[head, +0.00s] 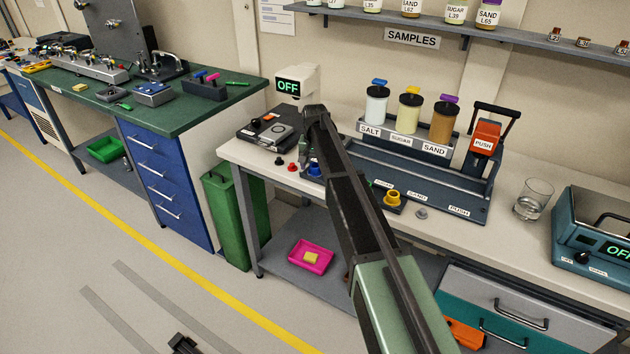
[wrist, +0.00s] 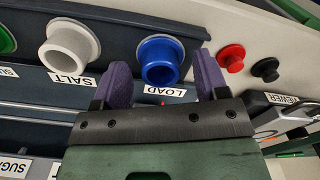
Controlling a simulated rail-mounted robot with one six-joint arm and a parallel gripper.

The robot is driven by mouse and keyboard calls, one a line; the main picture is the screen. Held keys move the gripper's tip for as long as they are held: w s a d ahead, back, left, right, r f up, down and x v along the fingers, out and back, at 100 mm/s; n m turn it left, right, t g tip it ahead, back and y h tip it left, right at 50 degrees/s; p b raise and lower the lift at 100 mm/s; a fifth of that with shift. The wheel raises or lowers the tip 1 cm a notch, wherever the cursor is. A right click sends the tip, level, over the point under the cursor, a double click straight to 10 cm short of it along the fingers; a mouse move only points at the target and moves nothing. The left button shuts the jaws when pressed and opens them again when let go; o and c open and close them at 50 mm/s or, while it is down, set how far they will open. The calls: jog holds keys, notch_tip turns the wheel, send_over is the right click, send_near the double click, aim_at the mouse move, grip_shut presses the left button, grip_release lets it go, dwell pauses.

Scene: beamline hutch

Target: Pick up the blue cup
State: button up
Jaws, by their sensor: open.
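The blue cup (wrist: 162,60) sits at the place marked LOAD on the dark rack, its open rim towards the wrist camera. In the head view the blue cup (head: 315,170) shows only in part beside my arm. My gripper (wrist: 164,76) is open, with one purple finger to each side of the cup's lower part in the wrist view. The fingers look close to the cup, but I cannot tell whether they touch it. In the head view my arm hides most of the gripper.
A white cup (wrist: 70,46) at SALT stands left of the blue cup in the wrist view. A red knob (wrist: 231,57) and a black knob (wrist: 265,69) are to the right. A yellow cup (head: 392,197) and a glass (head: 533,199) are on the bench.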

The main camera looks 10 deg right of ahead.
jog(key=shift+f, duration=0.1)
jog(key=shift+p, duration=0.3)
jog(key=c, duration=1)
notch_tip(320, 180, up, 20)
jog(key=p, duration=2)
